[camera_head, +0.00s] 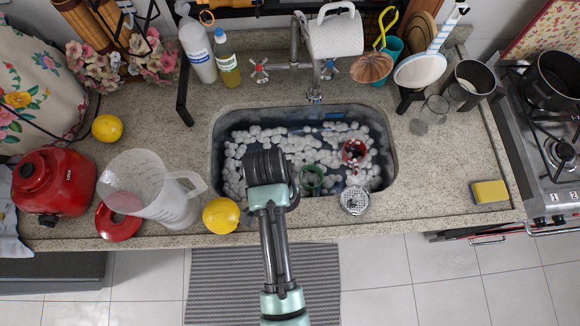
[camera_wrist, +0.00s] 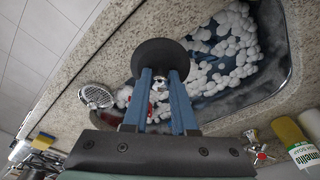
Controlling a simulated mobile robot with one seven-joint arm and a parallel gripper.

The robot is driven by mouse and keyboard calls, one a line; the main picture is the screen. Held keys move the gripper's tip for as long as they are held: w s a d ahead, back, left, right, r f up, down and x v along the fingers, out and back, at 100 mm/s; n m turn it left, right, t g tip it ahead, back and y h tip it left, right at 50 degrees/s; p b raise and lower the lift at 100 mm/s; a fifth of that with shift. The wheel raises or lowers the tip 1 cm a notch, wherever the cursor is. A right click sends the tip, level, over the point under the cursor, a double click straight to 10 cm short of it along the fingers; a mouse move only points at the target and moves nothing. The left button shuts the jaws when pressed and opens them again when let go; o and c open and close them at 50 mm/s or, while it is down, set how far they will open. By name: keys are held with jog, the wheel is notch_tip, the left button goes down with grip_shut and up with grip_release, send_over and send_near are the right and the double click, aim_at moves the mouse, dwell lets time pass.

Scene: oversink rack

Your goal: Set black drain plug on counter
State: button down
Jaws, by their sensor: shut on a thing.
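The black drain plug (camera_wrist: 160,60) shows in the wrist view as a dark round disc. My gripper (camera_wrist: 160,84) is shut on it, with its two blue fingers around a small metal part below the disc. In the wrist view the plug appears in front of the near sink rim and the counter. I cannot tell its height. In the head view the end of my arm is over the left front part of the sink, and the plug cannot be made out. The speckled counter (camera_head: 445,175) surrounds the sink; it also shows in the wrist view (camera_wrist: 105,62).
The sink (camera_head: 390,180) holds foam, a green cup (camera_head: 312,177) and a red cup (camera_head: 353,151). A strainer (camera_head: 355,200) is at its front rim. A lemon (camera_head: 221,215) and a clear pitcher (camera_head: 150,190) stand left. Right of the sink, the front counter is mostly clear before a sponge (camera_head: 490,191).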

jog(key=shift+f, duration=2.6)
jog(key=shift+f, duration=0.15)
jog(key=c, duration=0.7)
grip_release()
